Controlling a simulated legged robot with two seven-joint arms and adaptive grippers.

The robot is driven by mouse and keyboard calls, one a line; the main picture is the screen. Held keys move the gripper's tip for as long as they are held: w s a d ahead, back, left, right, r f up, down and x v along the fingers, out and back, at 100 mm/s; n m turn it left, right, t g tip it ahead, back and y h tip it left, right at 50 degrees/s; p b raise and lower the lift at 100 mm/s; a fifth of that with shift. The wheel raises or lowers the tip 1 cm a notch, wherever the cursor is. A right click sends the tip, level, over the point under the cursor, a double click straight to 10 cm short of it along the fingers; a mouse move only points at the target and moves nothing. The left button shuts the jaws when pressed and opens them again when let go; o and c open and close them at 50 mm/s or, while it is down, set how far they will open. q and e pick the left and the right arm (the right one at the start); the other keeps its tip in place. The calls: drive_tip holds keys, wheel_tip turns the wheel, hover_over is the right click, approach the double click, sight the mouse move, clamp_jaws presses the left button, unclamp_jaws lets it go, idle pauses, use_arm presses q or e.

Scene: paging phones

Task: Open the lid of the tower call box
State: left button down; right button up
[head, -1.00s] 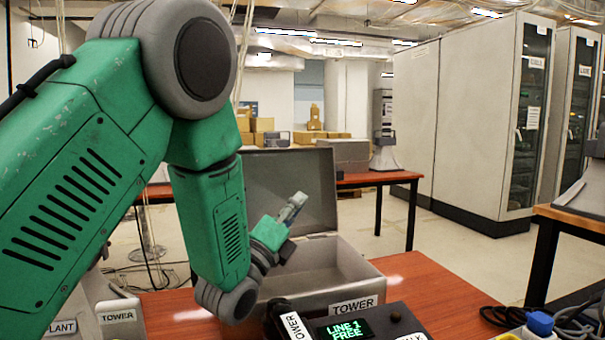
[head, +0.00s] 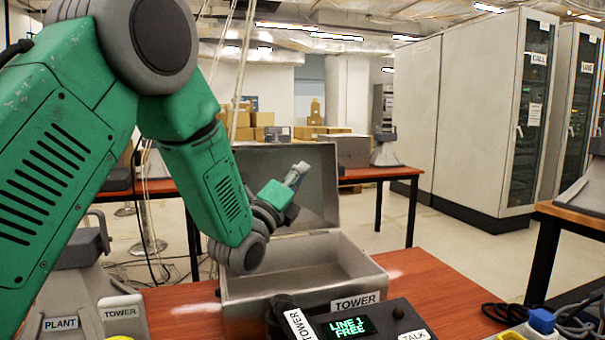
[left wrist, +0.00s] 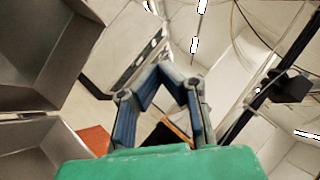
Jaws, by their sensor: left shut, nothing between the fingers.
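The tower call box (head: 245,312) is a grey metal box on the reddish desk, with a TOWER label (head: 355,301) on its front. Its lid (head: 322,208) stands up open at the back, and the inside of the box shows. My left gripper (head: 300,168) is shut and empty, in front of the open lid and above the box. In the left wrist view the closed fingers (left wrist: 165,72) meet at their tips, the lid (left wrist: 45,50) is at upper left and the box (left wrist: 28,150) at lower left. My right gripper is out of view.
A handset (head: 294,318) labelled TOWER and a console with a green LINE 1 FREE display (head: 347,327) stand before the box. PLANT (head: 62,323) and TOWER (head: 122,312) units are at lower left. Cables (head: 575,325) lie at lower right.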

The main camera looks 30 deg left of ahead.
use_arm(q)
drive_tip(key=w+a+r+n+g+y+p, duration=0.3)
drive_tip(key=w+a+r+n+p, duration=0.2)
drive_tip(key=w+a+r+p, duration=0.4)
drive_tip(key=w+a+f+n+g+p, duration=0.1)
drive_tip(key=w+a+n+g+p, duration=0.2)
drive_tip(key=w+a+p, duration=0.4)
drive_tip(key=shift+a+n+g+p, duration=0.35)
drive_tip(key=shift+a+p, duration=0.95)
drive_tip(key=shift+p, duration=0.65)
drive_tip(key=shift+f, duration=0.1)
